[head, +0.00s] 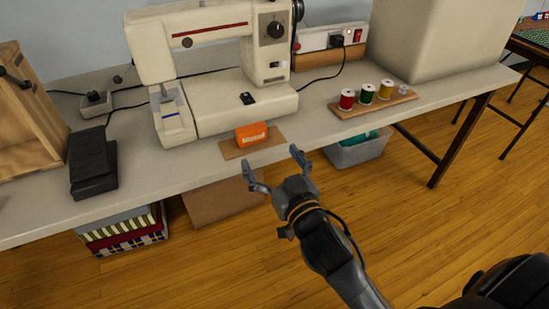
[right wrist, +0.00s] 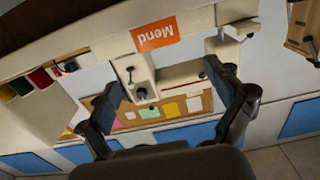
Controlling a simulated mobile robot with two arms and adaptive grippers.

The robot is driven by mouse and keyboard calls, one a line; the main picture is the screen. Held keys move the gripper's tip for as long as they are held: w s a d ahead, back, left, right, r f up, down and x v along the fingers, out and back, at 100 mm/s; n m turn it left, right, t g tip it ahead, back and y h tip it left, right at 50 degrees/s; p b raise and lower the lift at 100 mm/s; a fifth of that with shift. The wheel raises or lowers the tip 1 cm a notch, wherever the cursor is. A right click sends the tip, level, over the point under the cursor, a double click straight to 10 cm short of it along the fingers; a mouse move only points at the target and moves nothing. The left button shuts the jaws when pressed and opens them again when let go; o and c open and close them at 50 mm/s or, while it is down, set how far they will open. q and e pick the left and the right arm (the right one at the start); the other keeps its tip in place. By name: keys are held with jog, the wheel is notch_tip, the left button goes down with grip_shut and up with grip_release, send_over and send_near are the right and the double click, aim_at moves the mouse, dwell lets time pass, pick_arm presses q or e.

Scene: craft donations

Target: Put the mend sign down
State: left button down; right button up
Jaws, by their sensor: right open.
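The mend sign (head: 251,134) is a small orange block on a brown cardboard mat (head: 234,150) near the table's front edge, in front of the sewing machine. My right gripper (head: 272,161) is open and empty, just off the table's front edge, apart from the sign and nearer to me. Its two spread fingers (right wrist: 165,82) show in the right wrist view with the sign beyond them. My left gripper is not in view.
The cream sewing machine (head: 230,95) stands behind the sign. A black pedal (head: 93,165) and wooden box (head: 25,120) are left. A board with thread spools (head: 366,93) is right. A grey bin (head: 357,152) is under the table. Bare tabletop (head: 180,175) lies left of the mat.

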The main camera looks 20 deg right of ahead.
notch_tip(320, 180, down, 15)
jog(key=s+d+g, duration=0.2)
jog(key=g, duration=0.3)
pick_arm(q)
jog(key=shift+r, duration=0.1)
pick_arm(e)
jog(key=s+f+n+g, duration=0.1)
jog(key=s+f+g, duration=0.4)
jog(key=s+f, duration=0.4)
jog(key=s+f+g, duration=0.5)
jog(key=s+f, duration=0.5)
jog(key=f, duration=0.6)
jog(key=shift+s+d+f+n, duration=0.2)
jog(key=shift+d+f+n, duration=0.1)
jog(key=shift+d+n, duration=0.1)
